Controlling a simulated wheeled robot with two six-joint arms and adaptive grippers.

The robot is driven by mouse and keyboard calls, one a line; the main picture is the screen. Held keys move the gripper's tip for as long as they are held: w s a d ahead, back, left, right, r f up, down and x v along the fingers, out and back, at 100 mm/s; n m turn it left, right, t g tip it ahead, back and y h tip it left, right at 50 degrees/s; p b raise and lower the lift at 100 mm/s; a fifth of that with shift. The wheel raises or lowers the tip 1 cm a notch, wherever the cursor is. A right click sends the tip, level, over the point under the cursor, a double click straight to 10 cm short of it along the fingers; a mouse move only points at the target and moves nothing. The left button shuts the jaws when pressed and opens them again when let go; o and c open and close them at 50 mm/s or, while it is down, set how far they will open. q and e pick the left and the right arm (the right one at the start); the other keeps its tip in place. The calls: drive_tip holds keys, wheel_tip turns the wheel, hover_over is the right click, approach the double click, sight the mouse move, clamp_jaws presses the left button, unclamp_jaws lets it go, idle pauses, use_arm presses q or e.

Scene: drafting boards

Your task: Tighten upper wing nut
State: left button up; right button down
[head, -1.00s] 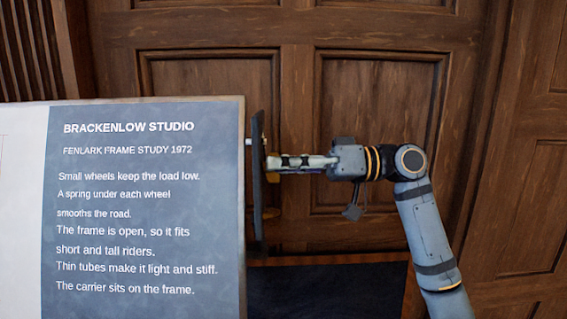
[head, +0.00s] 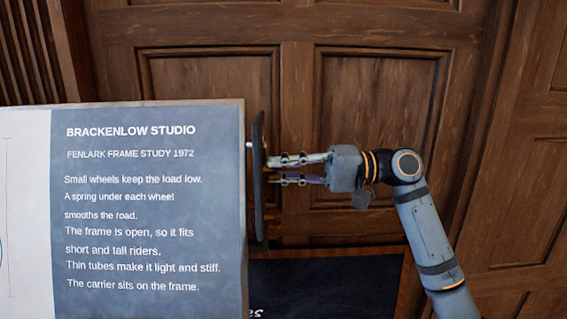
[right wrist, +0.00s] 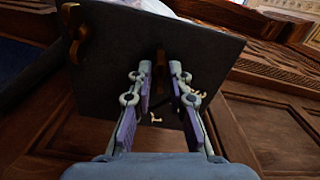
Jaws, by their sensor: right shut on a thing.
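A dark flat plate (head: 259,225) stands upright at the right edge of the drafting board (head: 145,107). It fills the upper middle of the right wrist view (right wrist: 215,50). My right gripper (head: 272,170) reaches in from the right, level with the plate's middle. Its fingertips (right wrist: 161,72) are closed on the upper wing nut (right wrist: 160,62), a brass piece mostly hidden between them. A second brass wing nut (right wrist: 78,34) shows on the plate at the upper left of the right wrist view, apart from the gripper. My left gripper is out of view.
The board carries a printed grey text panel. A brown panelled wooden wall (head: 380,110) stands behind. A dark blue floor area (head: 320,285) lies below the gripper. The space right of the plate holds only my right arm.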

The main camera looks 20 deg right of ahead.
drive_tip(key=shift+m, duration=0.6)
drive_tip(key=c, duration=1.3)
unclamp_jaws()
drive_tip(key=shift+d, duration=0.1)
drive_tip(key=v, duration=1.1)
drive_tip(key=shift+d, duration=0.35)
drive_tip(key=shift+s, duration=0.15)
